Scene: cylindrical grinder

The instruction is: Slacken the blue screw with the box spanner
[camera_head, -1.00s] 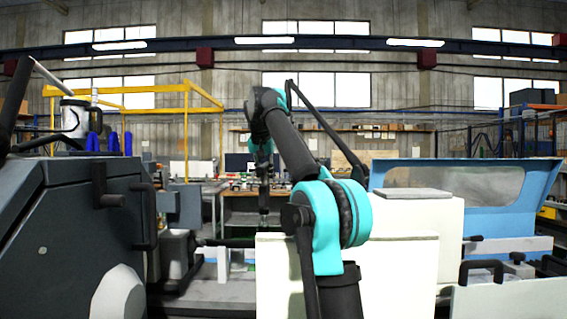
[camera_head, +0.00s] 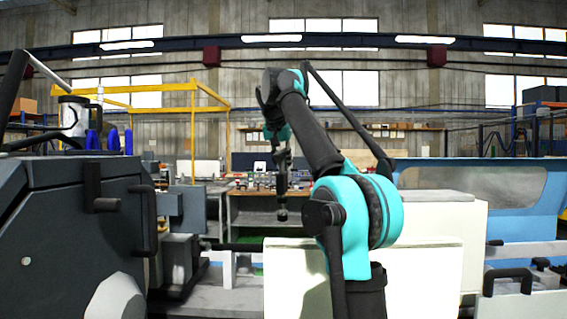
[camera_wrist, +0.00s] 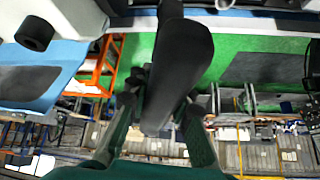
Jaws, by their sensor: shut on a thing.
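My gripper (camera_head: 281,184) hangs below the bent arm in the middle of the head view. In the wrist view my gripper (camera_wrist: 158,122) is shut on a thick dark cylinder, which I take to be the box spanner (camera_wrist: 182,55). The spanner stretches away from the fingers toward the top of the picture. In the head view its dark end (camera_head: 281,214) points down, in front of a workbench. I cannot make out the blue screw in either view.
A dark grey machine housing (camera_head: 75,215) with handles fills the left. Several upright blue items (camera_head: 112,139) stand behind its top. White machine covers (camera_head: 440,220) and a blue guard (camera_head: 500,190) stand at the right. A workbench (camera_head: 252,210) is behind.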

